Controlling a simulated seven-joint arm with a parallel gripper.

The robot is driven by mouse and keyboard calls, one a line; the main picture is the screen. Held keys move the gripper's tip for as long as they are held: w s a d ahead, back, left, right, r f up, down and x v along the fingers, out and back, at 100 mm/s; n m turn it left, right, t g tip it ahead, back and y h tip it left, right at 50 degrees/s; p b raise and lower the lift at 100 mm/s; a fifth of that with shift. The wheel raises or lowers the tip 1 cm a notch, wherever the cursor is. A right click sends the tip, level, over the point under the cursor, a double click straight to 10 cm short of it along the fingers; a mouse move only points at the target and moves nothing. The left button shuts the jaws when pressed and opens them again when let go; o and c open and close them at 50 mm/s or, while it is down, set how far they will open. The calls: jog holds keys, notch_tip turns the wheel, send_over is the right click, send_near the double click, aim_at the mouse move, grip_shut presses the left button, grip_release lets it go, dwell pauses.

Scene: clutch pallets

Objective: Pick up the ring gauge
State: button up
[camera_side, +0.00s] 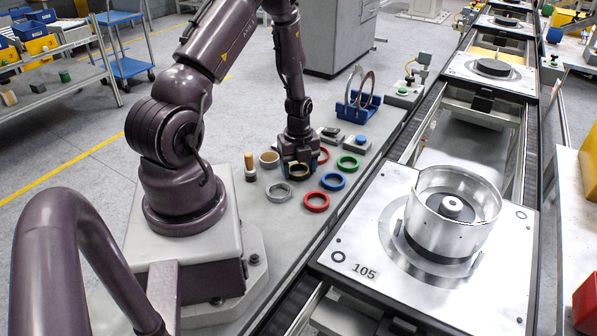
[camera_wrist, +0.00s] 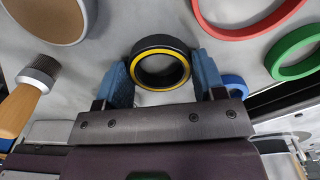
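The ring gauge, a black ring with a yellow band (camera_wrist: 160,48), sits between the blue fingers of my gripper (camera_wrist: 160,80) in the wrist view. The fingers meet its left and right sides with no clear gap, so my gripper appears shut on it. In the side view my gripper (camera_side: 298,170) points down at the grey bench, low among several rings. The ring gauge shows there as a dark and yellow ring (camera_side: 298,175) at the fingertips. I cannot tell whether it rests on the bench or is slightly raised.
Close around are a grey ring (camera_side: 279,193), red ring (camera_side: 316,208), blue ring (camera_side: 333,187), green ring (camera_side: 348,169), tan disc (camera_side: 269,159) and wooden-handled brush (camera_side: 249,162). A blue holder (camera_side: 358,112) stands behind. Pallet 105 (camera_side: 340,240) carries a metal drum (camera_side: 440,235) at right.

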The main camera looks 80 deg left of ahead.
jog(key=shift+c, duration=0.9)
jog(key=shift+r, duration=0.1)
